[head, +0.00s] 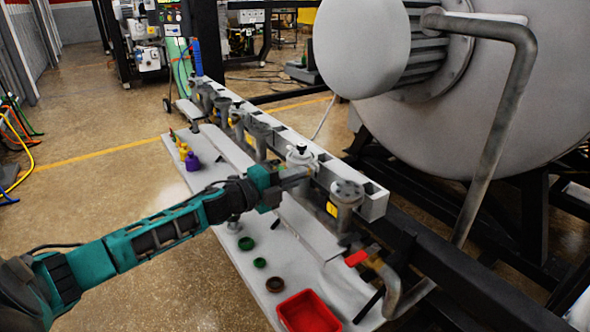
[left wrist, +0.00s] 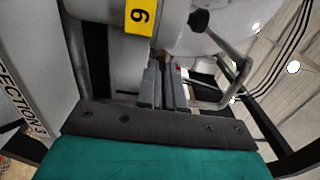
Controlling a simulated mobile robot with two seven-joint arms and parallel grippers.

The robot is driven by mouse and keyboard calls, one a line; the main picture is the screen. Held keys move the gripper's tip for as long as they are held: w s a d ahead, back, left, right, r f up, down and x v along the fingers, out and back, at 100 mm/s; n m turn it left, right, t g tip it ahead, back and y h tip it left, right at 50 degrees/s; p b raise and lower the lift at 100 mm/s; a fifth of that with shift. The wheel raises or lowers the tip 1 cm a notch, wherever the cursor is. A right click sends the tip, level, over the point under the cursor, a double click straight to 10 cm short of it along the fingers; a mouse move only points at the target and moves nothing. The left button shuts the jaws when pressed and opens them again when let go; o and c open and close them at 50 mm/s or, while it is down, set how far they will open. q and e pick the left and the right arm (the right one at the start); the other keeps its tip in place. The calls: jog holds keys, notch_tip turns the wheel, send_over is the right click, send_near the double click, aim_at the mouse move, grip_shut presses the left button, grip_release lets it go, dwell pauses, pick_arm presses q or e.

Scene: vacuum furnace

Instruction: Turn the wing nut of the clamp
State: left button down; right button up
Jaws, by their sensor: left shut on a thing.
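My left gripper (head: 306,172) reaches in from the left to the pale clamp (head: 300,154) on one of the upright pipe stubs along the grey rail. In the left wrist view its two grey fingers (left wrist: 166,72) are close together, with their tips against the clamp fitting. The wing nut is mostly hidden between the fingertips, where only a small brownish bit shows. My right gripper is in neither view.
A long grey rail (head: 374,203) with several pipe stubs runs beside the white bench (head: 262,285). The bench holds a red tray (head: 308,312), green rings (head: 246,243) and a purple bottle (head: 192,162). A large grey vessel (head: 440,110) stands behind, right.

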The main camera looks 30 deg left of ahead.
pick_arm(q)
jog(key=c, duration=1.3)
grip_release()
jog(key=shift+o, duration=0.2)
jog(key=v, duration=1.3)
jog(key=s+d+f+n+y, duration=0.3)
jog(key=f+n, duration=0.4)
jog(key=f, duration=0.2)
jog(key=s+d+f+n+g, duration=0.2)
jog(key=s+d+f+n, duration=0.1)
jog(key=d, duration=0.3)
jog(key=s+d+f+n+g+y, duration=0.1)
jog(key=s+d+f+n+g, duration=0.1)
jog(key=d+f+n, duration=0.3)
jog(key=s+d+f+n+g, duration=0.1)
jog(key=s+d+f+n, duration=0.3)
jog(key=d, duration=0.4)
notch_tip(320, 180, down, 2)
jog(key=shift+s+d+f+n+g+y, duration=0.15)
jog(key=shift+s+d+n+g+y, duration=0.15)
jog(key=shift+s+d+n+g, duration=0.15)
